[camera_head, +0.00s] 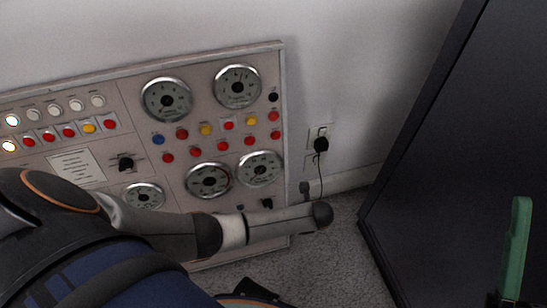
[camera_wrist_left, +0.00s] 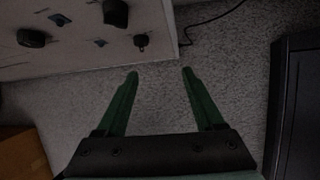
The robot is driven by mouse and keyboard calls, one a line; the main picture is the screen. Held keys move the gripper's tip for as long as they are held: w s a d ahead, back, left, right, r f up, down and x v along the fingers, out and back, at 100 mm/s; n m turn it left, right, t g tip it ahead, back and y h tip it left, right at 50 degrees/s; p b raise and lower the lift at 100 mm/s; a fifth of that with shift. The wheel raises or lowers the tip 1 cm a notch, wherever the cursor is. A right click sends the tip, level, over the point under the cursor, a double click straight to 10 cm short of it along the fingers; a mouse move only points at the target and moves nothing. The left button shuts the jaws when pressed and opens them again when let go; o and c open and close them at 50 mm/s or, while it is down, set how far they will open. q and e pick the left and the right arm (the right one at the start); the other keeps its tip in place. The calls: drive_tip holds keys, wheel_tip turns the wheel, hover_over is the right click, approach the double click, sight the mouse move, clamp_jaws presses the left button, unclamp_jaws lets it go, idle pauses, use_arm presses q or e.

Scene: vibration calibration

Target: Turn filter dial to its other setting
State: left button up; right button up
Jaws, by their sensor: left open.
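The grey control panel (camera_head: 105,95) stands against the wall in the head view. It has a black rotary knob (camera_head: 125,163) left of centre and a small black knob (camera_head: 267,203) at lower right. The labels are too small to tell which is the filter dial. In the left wrist view, black knobs (camera_wrist_left: 31,38) show on the panel's edge at upper left. My left gripper (camera_wrist_left: 160,75) is open and empty, its green fingers apart over the carpet and clear of the panel. One green finger of my right gripper (camera_head: 517,245) shows at lower right; its other finger is hidden.
My left arm crosses the panel's lower part. Round gauges (camera_head: 238,87), coloured buttons (camera_head: 205,129) and lit lamps (camera_head: 12,121) fill the panel. A wall outlet (camera_head: 319,134) with a black plug and cable is beside it. A dark cabinet (camera_head: 440,140) stands right; carpet (camera_head: 340,260) lies between.

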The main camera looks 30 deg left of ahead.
use_arm(q)
drive_tip(key=shift+m+g+y, duration=0.4)
drive_tip(key=shift+y, duration=0.2)
drive_tip(key=b+x, duration=0.2)
drive_tip(key=x, duration=0.2)
drive_tip(key=a+b+x, duration=0.1)
drive_tip(key=b+x, duration=0.2)
drive_tip(key=x, duration=0.1)
drive_tip(key=s+r+b+x, duration=0.1)
drive_tip(key=b+x, duration=0.2)
drive_tip(key=x, duration=0.2)
drive_tip(key=shift+a+f, duration=0.15)
drive_tip(key=shift+a, duration=0.3)
use_arm(e)
wheel_tip(320, 180, down, 9)
drive_tip(key=a, duration=0.1)
drive_tip(key=shift+w+f+g, duration=0.15)
drive_tip(key=shift+g, duration=0.15)
use_arm(q)
drive_tip(key=shift+c, duration=0.5)
clamp_jaws()
